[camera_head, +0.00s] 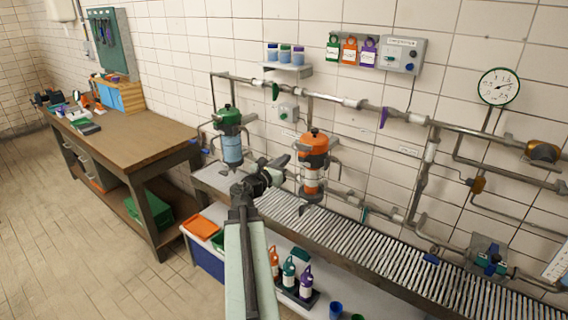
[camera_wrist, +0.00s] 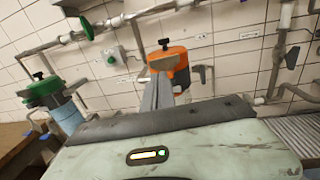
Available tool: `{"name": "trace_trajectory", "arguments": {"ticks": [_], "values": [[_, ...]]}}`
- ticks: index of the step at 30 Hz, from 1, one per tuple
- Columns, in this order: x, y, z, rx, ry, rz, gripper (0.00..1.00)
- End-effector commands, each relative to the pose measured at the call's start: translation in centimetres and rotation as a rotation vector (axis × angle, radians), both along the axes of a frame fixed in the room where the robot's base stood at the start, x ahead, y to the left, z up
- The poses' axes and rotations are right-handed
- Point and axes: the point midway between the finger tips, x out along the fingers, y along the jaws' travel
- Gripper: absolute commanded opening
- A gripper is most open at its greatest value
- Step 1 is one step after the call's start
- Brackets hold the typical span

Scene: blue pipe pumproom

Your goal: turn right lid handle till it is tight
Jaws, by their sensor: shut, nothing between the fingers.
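The right canister has an orange lid (camera_head: 314,142) with a small black handle on top (camera_head: 315,131). It hangs over the slatted rack, right of my gripper (camera_head: 284,162). In the wrist view the orange lid (camera_wrist: 172,62) is straight ahead, and its dark handle (camera_wrist: 164,44) stands above it. My gripper's grey fingers (camera_wrist: 158,92) are together and empty, pointing at the lid and covering part of the canister's front. Whether the fingertips touch it I cannot tell. The left canister has a green lid (camera_head: 229,117) and a light blue body (camera_head: 232,149).
Grey pipes (camera_head: 345,101) run along the tiled wall behind the canisters. A metal slatted rack (camera_head: 385,247) lies below. A wooden workbench (camera_head: 130,141) stands at the left, with open floor (camera_head: 70,240) in front. Several bottles (camera_head: 289,272) stand under the rack.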

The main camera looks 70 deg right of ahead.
Motion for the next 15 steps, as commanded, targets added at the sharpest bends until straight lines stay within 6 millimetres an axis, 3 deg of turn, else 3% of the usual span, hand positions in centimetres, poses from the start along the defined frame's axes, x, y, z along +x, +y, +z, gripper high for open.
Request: {"name": "trace_trajectory", "arguments": {"ticks": [6, 15], "values": [[1.0, -3.3, 0.0, 0.0, 0.0, 0.015, 0.0], [1.0, -8.1, 0.0, 0.0, 0.0, 0.019, 0.0]]}}
